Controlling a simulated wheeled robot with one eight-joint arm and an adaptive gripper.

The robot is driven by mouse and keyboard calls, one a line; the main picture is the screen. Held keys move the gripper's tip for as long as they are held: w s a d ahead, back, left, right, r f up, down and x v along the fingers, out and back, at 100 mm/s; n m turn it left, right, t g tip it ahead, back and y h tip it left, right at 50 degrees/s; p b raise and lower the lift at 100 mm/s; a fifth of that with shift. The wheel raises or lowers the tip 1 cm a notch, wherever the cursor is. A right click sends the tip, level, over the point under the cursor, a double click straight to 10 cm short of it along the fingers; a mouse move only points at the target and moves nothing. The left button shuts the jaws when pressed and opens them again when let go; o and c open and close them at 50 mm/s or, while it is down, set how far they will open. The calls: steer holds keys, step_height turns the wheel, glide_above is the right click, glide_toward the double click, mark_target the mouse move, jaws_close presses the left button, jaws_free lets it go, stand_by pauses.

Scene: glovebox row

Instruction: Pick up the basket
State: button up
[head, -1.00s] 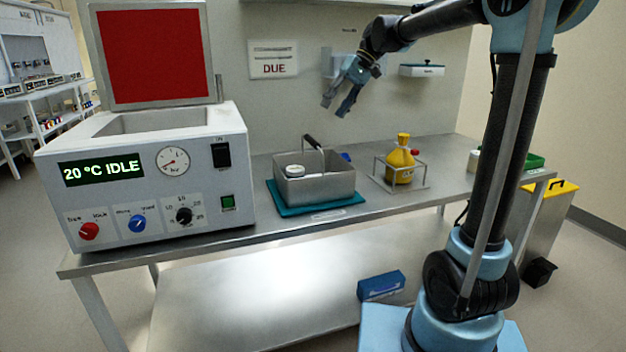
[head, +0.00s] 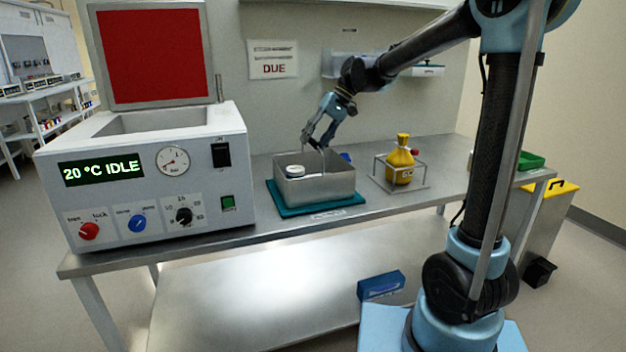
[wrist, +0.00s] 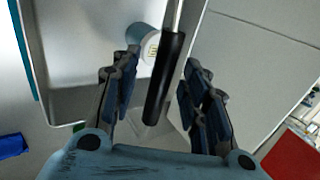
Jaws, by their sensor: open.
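The basket (head: 318,188) is a grey metal box on a teal mat (head: 350,203) on the steel bench. A white-lidded jar (head: 295,171) stands inside it at the left. My gripper (head: 317,145) is just above the basket, pointing down. In the wrist view my gripper (wrist: 157,93) is open, with the basket's black handle grip (wrist: 164,80) between its two fingers, and no contact shows. In the head view the handle is mostly hidden behind my fingers. The basket's interior (wrist: 85,40) and the jar (wrist: 148,46) also show in the wrist view.
A white machine (head: 150,180) with its red-faced lid raised stands left of the basket. A yellow flask (head: 400,160) in a wire frame stands to the right. A green tray (head: 531,162) lies at the far right. A blue box (head: 381,286) is on the lower shelf.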

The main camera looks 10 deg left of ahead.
steer(key=shift+s+a+f, duration=0.2)
steer(key=shift+a+f, duration=0.1)
steer(key=shift+f, duration=0.25)
jaws_close()
